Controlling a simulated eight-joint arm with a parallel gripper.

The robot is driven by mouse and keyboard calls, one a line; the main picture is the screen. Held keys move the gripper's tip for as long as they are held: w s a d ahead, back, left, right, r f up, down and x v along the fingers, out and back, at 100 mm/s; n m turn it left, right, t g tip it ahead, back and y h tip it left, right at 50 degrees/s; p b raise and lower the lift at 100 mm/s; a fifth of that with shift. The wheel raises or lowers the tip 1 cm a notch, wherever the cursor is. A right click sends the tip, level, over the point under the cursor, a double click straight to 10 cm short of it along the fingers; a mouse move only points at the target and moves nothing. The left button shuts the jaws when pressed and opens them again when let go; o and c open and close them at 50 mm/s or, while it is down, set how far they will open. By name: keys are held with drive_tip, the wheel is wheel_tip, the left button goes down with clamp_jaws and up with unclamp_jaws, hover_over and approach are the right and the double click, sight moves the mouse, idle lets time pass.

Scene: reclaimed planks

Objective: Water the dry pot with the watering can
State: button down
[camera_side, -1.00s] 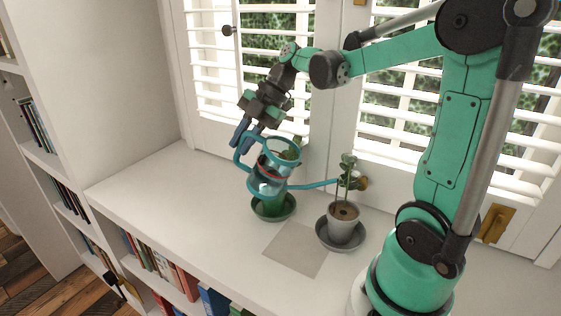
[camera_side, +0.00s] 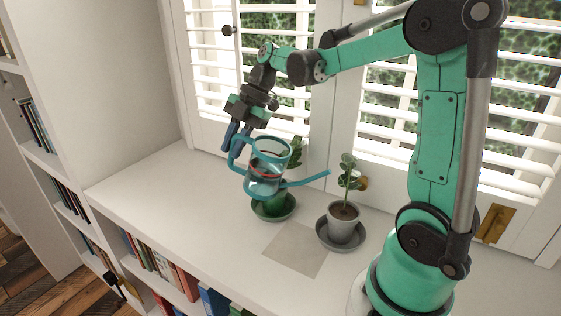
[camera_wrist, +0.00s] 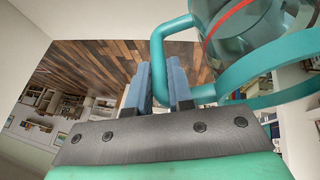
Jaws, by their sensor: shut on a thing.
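My gripper (camera_side: 232,138) is shut on the teal handle of the watering can (camera_side: 264,184), which has a clear body, teal rims and a red line. The can is in the air, in front of the green pot (camera_side: 271,209), partly hiding it and its plant. Its teal spout points right and slightly up; its tip ends just left of the plant in the pale grey pot (camera_side: 341,231). That pot shows brown soil. In the wrist view, the blue fingers (camera_wrist: 160,88) meet the handle, and the can (camera_wrist: 250,30) fills the upper right.
Each pot stands in a dark saucer (camera_side: 325,238) on the white shelf top (camera_side: 165,200). A grey square patch (camera_side: 296,250) lies in front. Shuttered windows (camera_side: 385,120) stand behind, and books (camera_side: 165,270) fill the shelves below. The shelf's left part is clear.

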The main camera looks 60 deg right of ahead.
drive_tip(key=shift+w+a+f+m+g+h, duration=0.15)
drive_tip(key=shift+w+f+m+g, duration=0.05)
drive_tip(key=shift+w+f+g, duration=0.45)
drive_tip(key=shift+w+a+f+m+g+h, duration=0.2)
drive_tip(key=shift+w+f+g, duration=0.3)
drive_tip(key=shift+w+g, duration=0.2)
